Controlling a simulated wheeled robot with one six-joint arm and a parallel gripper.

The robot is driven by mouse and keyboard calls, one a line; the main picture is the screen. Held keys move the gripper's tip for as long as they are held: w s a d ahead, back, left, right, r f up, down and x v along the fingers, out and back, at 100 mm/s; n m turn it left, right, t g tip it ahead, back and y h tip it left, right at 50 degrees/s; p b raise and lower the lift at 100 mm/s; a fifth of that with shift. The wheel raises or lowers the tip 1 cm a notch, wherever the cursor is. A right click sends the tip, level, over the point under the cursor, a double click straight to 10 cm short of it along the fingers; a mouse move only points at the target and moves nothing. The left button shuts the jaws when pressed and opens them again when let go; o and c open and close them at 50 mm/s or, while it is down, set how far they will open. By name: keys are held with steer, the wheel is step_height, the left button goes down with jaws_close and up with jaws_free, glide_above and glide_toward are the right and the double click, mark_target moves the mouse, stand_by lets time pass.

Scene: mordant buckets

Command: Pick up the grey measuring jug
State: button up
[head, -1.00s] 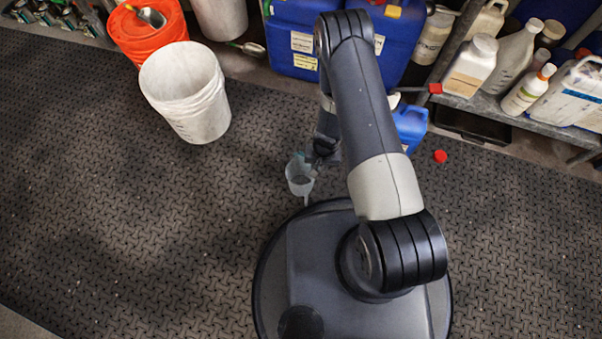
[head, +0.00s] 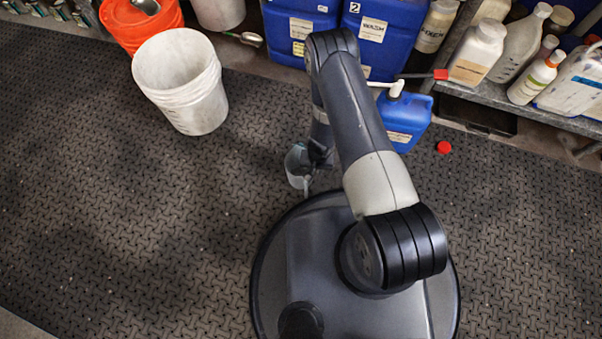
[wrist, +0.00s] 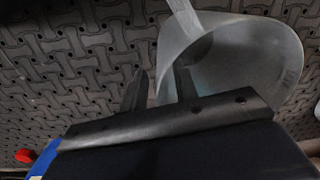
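The grey measuring jug (head: 297,172) is on the dark mat just beyond my base in the head view, its handle towards the base. My gripper (head: 320,153) is at the jug's right side and hides part of its rim. In the wrist view the jug (wrist: 255,55) fills the upper right, mouth partly towards the camera. My gripper (wrist: 160,85) has its fingers apart there. One finger shows against the jug's inside, the other outside its wall, with a small gap to that wall. The exact contact is hard to tell.
A blue jerrycan (head: 403,120) with a white spout stands right of my arm. A red cap (head: 444,147) lies on the mat. A white bucket (head: 185,85) and an orange bucket (head: 130,28) stand back left. A bottle shelf (head: 545,112) is back right. The left mat is clear.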

steer(key=shift+c, duration=0.3)
jaws_close()
steer(key=shift+r, duration=0.15)
